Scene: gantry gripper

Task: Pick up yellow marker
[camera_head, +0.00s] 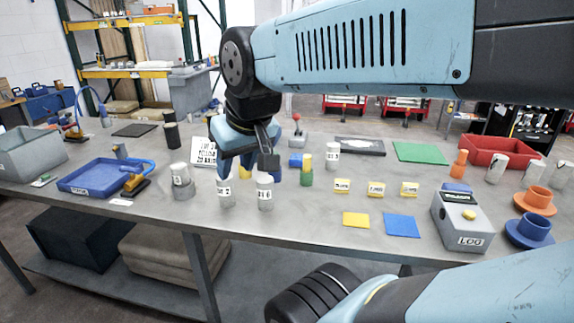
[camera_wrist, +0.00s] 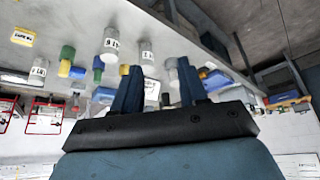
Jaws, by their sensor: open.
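My gripper (camera_head: 247,164) hangs over the left-middle of the grey table, its two fingers apart with nothing seen between them. It also shows open in the wrist view (camera_wrist: 158,68). A small yellow piece (camera_head: 246,172) shows partly behind the fingers. A yellow-topped green cylinder (camera_head: 306,162) stands to the right of the gripper; its green part also shows in the wrist view (camera_wrist: 67,53). Yellow labelled blocks (camera_head: 376,189) sit farther right. I cannot tell which yellow thing is the marker.
Two labelled grey-white cylinders (camera_head: 226,193) (camera_head: 265,193) stand close in front of the gripper. A white sign (camera_head: 203,152) is just left. A blue tray (camera_head: 100,178) lies farther left. Flat yellow (camera_head: 356,220) and blue (camera_head: 402,225) squares lie near the front edge.

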